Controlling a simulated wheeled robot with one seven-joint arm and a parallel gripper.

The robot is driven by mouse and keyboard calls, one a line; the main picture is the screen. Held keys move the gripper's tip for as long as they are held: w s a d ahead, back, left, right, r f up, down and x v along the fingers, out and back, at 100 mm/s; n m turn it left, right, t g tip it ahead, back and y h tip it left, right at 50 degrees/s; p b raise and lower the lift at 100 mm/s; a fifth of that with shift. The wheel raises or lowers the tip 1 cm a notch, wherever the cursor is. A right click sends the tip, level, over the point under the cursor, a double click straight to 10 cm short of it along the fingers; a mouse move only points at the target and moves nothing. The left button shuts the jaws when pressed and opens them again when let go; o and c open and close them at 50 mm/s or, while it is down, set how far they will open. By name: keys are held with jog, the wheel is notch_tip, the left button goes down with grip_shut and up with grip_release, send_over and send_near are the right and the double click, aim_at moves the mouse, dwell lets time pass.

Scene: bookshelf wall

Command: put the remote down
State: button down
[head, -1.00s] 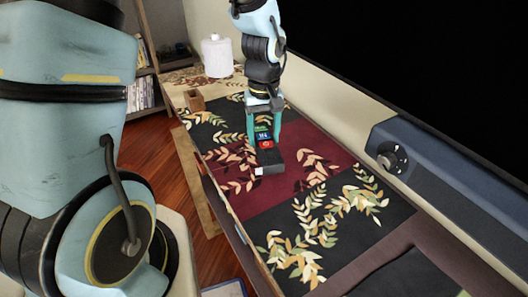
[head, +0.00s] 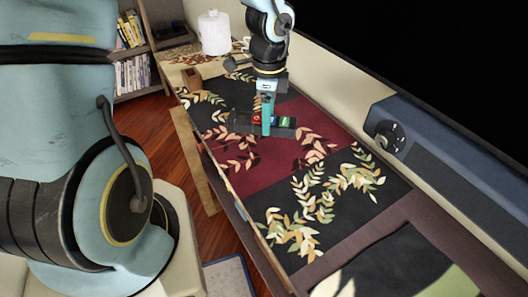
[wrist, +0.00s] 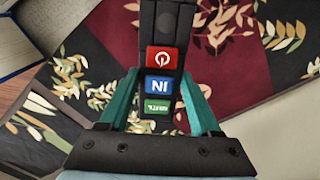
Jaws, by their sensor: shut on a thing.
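The remote (head: 285,122) is black with red, blue and green buttons. It lies level between the fingers of my gripper (head: 267,127), across the left-right line of the head view. In the wrist view the remote (wrist: 162,60) runs up between the two teal fingers of my gripper (wrist: 160,84), which are shut on its sides. It is over the dark red part of the patterned cloth (head: 260,165). I cannot tell whether its underside touches the cloth. The far end of the remote is cut off by the wrist view's top edge.
A white ribbed canister (head: 214,34) and a small brown wooden box (head: 191,78) stand at the far end. A dark hammer-like object (head: 233,64) is behind the gripper. A blue-grey long device (head: 430,150) lies along the right. The cloth's near part is clear.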

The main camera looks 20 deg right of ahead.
jog(key=shift+s+m, duration=0.1)
jog(key=shift+m, duration=0.8)
notch_tip(320, 180, down, 10)
jog(key=shift+r+b, duration=0.1)
jog(key=shift+b, duration=0.7)
jog(key=shift+c, duration=0.5)
grip_release()
jog(key=shift+f, duration=0.2)
